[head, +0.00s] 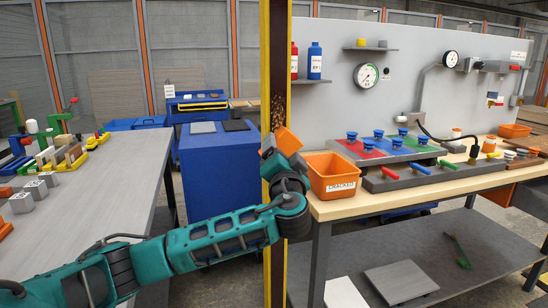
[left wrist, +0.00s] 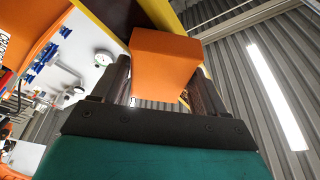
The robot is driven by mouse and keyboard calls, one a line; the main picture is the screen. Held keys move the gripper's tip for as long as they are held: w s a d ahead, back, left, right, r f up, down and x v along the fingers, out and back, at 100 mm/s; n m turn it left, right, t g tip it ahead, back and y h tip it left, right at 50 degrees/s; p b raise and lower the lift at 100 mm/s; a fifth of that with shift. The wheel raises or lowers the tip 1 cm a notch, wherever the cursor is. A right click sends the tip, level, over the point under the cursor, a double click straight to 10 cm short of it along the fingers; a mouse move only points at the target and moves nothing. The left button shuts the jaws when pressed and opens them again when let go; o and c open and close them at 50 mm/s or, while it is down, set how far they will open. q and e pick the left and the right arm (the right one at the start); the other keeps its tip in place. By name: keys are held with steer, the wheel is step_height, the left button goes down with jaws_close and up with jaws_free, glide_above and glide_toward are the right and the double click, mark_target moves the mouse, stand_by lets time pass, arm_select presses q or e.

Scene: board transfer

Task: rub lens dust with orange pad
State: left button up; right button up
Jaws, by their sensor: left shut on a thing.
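My left gripper (head: 273,150) is shut on the orange pad (head: 288,140), a block with flat faces. In the left wrist view the pad (left wrist: 165,65) sits between the two dark fingers. A brown speckled patch (head: 278,110), which looks like the dust, is on the yellow-edged post (head: 277,50) just above the pad. The pad is close to the post, below the patch; I cannot tell whether they touch. No separate lens can be made out. My right gripper is not in view.
An orange bin (head: 333,184) labelled "CRACKED" stands right of the gripper at the corner of the wooden workbench (head: 390,200). A grey table (head: 120,190) is on the left. A blue cabinet (head: 215,165) stands behind the arm.

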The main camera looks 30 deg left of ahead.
mark_target(289, 140)
arm_select(q)
steer(key=shift+w+d, duration=0.65)
steer(key=shift+w, duration=0.05)
steer(key=shift+a+r+p, duration=0.15)
steer(key=shift+r+p, duration=0.45)
steer(key=shift+r, duration=0.85)
steer(key=shift+s+a+r+p, duration=0.75)
steer(key=shift+s+a+r, duration=0.6)
steer(key=shift+s, duration=0.2)
steer(key=shift+w+d+f+b, duration=0.1)
steer(key=shift+w+d+b, duration=0.25)
steer(key=shift+w+d, duration=1.1)
steer(key=shift+w, duration=0.05)
steer(key=shift+w+a+r+p, duration=0.1)
steer(key=shift+r+p, duration=0.7)
steer(key=shift+r, duration=0.65)
steer(key=shift+s+a, duration=1.4)
steer(key=shift+s, duration=0.15)
